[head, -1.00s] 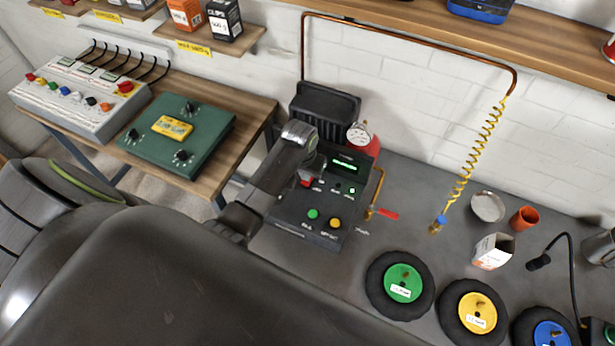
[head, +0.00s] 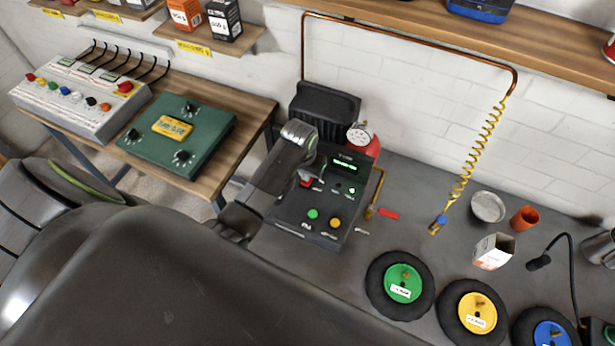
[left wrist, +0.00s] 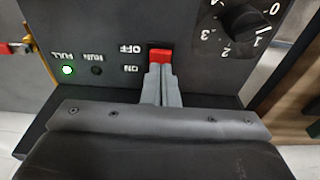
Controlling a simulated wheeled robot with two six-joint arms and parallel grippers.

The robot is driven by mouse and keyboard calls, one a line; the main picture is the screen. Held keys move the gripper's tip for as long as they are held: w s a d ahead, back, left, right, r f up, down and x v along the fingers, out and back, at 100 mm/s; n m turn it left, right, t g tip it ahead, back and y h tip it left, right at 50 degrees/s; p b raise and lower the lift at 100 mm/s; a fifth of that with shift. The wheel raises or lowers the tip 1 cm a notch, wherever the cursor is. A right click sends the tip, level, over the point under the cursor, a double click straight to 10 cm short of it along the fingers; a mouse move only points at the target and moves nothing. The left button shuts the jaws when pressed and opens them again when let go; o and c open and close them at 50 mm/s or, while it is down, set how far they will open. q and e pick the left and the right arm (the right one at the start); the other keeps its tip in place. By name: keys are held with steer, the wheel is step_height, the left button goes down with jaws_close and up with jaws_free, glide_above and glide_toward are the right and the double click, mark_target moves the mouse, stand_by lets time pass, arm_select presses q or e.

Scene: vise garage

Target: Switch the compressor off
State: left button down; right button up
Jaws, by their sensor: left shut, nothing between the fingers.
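The compressor's dark control box (head: 290,207) stands on the grey bench, with a lit green display (head: 345,167). Its red rocker switch (head: 306,182) also shows in the left wrist view (left wrist: 160,55), between the panel and my fingertips. OFF and ON labels are beside it. My left gripper (head: 307,175) is shut and empty; in the left wrist view its fingertips (left wrist: 160,70) are at the switch's ON-label end and appear to touch it. The FULL lamp (left wrist: 67,70) is lit green; the RUN lamp (left wrist: 97,70) is dark. My right gripper is out of view.
A dial (left wrist: 240,19) is beside the switch. Green (head: 313,214) and yellow (head: 335,223) buttons are on the box's front. A red-handled valve (head: 388,214) is at its right. Wheels, including a green-hubbed one (head: 372,285), lie further right.

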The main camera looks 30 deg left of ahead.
mark_target(305, 183)
arm_select(q)
steer(key=shift+f+b, duration=0.45)
steer(key=shift+f, duration=0.45)
stand_by(0.7)
steer(key=shift+r, duration=0.1)
step_height(305, 183, up, 3)
steer(key=p, duration=0.2)
steer(key=shift+p, duration=0.3)
steer(key=shift+r, duration=1.95)
